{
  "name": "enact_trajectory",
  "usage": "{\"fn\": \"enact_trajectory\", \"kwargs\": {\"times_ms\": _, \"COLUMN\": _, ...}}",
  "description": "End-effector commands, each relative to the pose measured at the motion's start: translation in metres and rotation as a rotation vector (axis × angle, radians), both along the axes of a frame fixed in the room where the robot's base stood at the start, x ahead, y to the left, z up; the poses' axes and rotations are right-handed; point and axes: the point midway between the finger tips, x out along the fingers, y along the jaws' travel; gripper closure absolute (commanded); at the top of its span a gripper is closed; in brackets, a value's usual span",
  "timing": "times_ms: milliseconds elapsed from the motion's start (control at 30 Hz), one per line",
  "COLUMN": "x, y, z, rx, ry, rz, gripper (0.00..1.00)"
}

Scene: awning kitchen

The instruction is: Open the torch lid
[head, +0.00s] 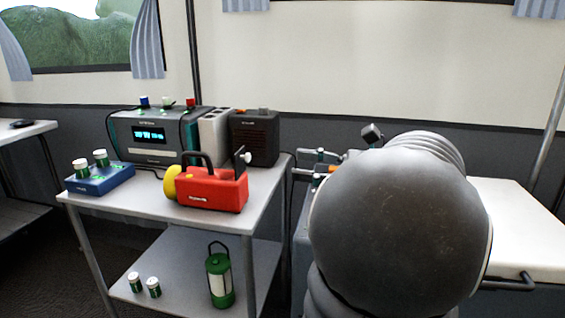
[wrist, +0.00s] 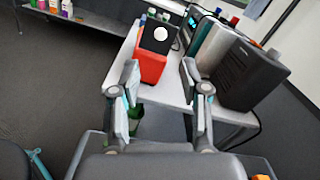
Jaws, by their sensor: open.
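A red torch (head: 212,190) with a yellow head and a black handle lies on the upper shelf of a grey cart (head: 140,205). Its head points left. A dark upright piece with a pale round knob (head: 243,158) stands at its right end. In the wrist view the torch (wrist: 152,70) shows end-on, with a dark panel (wrist: 158,36) bearing a white disc on top. My gripper (wrist: 160,80) is open and empty, with the torch ahead between its fingers, apart from it. In the head view my gripper (head: 320,165) is right of the cart, partly hidden by my arm.
Behind the torch stand a charger unit (head: 150,137), a pale holder (head: 213,137) and a dark speaker-like box (head: 254,140). A blue battery tray (head: 99,179) sits left. A green lantern (head: 219,278) stands on the lower shelf. A white counter (head: 520,215) is at right.

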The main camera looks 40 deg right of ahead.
Motion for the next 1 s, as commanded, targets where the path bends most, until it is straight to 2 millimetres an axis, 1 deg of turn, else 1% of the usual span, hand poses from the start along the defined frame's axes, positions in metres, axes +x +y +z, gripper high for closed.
{"fn": "enact_trajectory", "kwargs": {"times_ms": 100, "x": -0.01, "y": -0.008, "z": -0.001, "rx": 0.001, "ry": 0.002, "rz": -0.001, "gripper": 0.55}}
{"fn": "enact_trajectory", "kwargs": {"times_ms": 233, "x": -0.015, "y": -0.012, "z": -0.001, "rx": 0.002, "ry": 0.001, "rz": 0.0, "gripper": 0.55}}
{"fn": "enact_trajectory", "kwargs": {"times_ms": 833, "x": -0.016, "y": -0.012, "z": -0.001, "rx": 0.0, "ry": 0.001, "rz": 0.002, "gripper": 0.55}}
{"fn": "enact_trajectory", "kwargs": {"times_ms": 933, "x": -0.01, "y": -0.002, "z": -0.003, "rx": -0.017, "ry": 0.016, "rz": 0.018, "gripper": 0.55}}
{"fn": "enact_trajectory", "kwargs": {"times_ms": 967, "x": -0.007, "y": 0.004, "z": -0.004, "rx": -0.03, "ry": 0.025, "rz": 0.026, "gripper": 0.55}}
{"fn": "enact_trajectory", "kwargs": {"times_ms": 1000, "x": -0.002, "y": 0.014, "z": -0.006, "rx": -0.051, "ry": 0.041, "rz": 0.044, "gripper": 0.55}}
